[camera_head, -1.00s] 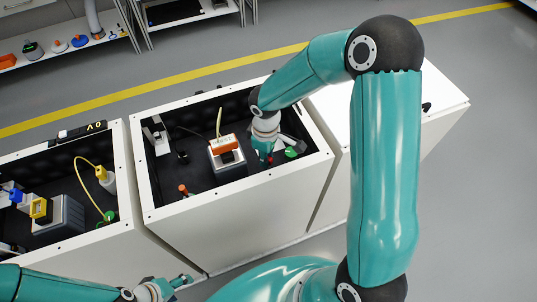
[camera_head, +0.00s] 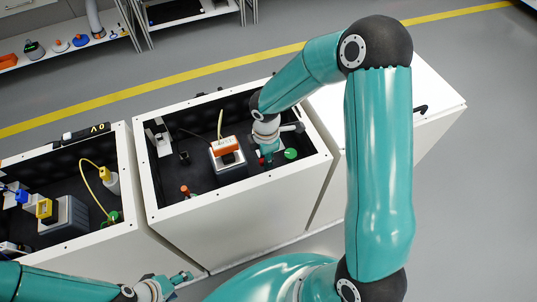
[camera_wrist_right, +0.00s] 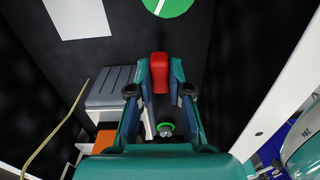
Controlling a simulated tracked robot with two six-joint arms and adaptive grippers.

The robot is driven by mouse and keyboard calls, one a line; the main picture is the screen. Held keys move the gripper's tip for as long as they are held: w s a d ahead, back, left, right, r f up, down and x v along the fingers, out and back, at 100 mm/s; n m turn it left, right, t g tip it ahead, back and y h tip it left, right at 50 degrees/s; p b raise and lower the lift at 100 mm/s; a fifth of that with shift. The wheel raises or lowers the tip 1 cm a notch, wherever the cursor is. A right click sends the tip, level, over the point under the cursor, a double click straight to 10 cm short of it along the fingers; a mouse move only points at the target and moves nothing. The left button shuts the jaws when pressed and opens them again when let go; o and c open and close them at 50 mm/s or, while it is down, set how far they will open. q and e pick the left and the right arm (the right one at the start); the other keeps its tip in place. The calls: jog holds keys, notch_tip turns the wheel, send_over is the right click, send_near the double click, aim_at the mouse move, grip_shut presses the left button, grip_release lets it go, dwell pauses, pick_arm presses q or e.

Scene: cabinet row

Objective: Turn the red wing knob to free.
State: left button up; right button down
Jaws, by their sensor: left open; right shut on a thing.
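The red wing knob (camera_wrist_right: 159,72) sits between the fingertips of my right gripper (camera_wrist_right: 160,80), which is shut on it. In the head view, a small red part of the knob (camera_head: 262,161) shows below the right gripper (camera_head: 266,148), inside the middle open cabinet. The gripper hides most of the knob there, and I cannot read its turn angle. My left gripper (camera_head: 180,278) is open and empty, low in front of the cabinets, away from the knob.
A green disc with a white line (camera_wrist_right: 168,6) lies near the knob. A grey box with an orange top (camera_head: 226,145) and a cable stands left of my right gripper. The cabinet wall (camera_wrist_right: 290,90) is close on the right. A left cabinet (camera_head: 60,240) holds more devices.

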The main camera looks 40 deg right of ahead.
jog(key=shift+a, duration=0.15)
dwell(0.4)
jog(key=c, duration=1.1)
grip_release()
jog(key=shift+r, duration=0.1)
notch_tip(320, 180, up, 12)
jog(key=shift+f, duration=0.15)
